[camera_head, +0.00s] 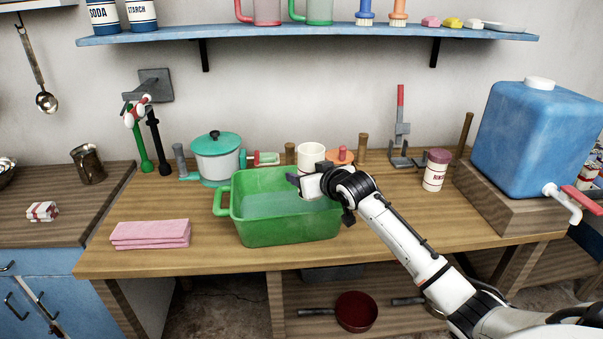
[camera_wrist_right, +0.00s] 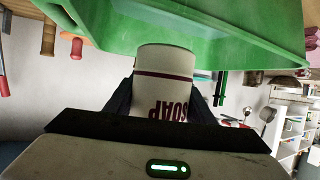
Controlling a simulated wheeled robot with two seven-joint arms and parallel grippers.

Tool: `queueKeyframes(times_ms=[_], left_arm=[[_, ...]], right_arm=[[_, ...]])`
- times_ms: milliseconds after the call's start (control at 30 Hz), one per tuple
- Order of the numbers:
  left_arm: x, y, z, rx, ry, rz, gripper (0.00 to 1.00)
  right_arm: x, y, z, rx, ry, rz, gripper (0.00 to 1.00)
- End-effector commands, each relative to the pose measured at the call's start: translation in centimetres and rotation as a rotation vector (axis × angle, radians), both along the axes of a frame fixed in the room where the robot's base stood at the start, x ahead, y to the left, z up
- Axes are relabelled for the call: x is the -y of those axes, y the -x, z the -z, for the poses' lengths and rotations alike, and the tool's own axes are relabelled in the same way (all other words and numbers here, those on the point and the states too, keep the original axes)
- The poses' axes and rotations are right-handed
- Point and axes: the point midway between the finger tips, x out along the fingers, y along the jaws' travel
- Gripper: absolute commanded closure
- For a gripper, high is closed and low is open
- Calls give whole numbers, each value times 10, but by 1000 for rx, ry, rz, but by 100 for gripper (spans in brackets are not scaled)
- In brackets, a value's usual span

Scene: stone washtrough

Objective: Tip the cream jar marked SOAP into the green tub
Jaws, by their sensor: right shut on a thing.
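The cream jar marked SOAP (camera_head: 311,155) shows behind my right gripper (camera_head: 312,172) at the back rim of the green tub. Its pale open-looking top faces up, and it looks about upright. In the right wrist view, which is upside down, the jar (camera_wrist_right: 163,88) sits between both dark fingers, with its red lettering and band showing. My right gripper is shut on it. The green tub (camera_head: 290,231) stands on the wooden counter with a flat bluish-green surface inside; its wall (camera_wrist_right: 105,32) also shows in the wrist view. My left gripper is out of view.
A white pot (camera_head: 217,165) with a teal lid stands behind the tub's left. Folded pink cloths (camera_head: 150,234) lie to its left. A lidded jar (camera_head: 435,170) and a blue water tank (camera_head: 534,140) stand right. The counter's front right is crossed by my arm.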

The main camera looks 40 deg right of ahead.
Motion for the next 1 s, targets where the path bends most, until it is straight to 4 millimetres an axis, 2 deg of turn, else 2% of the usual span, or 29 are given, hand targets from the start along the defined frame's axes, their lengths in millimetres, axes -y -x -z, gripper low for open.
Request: queueKeyframes(times_ms=[367, 700, 1000], left_arm=[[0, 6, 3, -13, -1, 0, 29], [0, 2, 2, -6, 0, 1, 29], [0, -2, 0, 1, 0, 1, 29]], right_arm=[[1, 0, -2, 0, 10, -1, 78], [10, 4, -7, -56, 172, -4, 78], [10, 4, -7, -61, 185, -4, 78]])
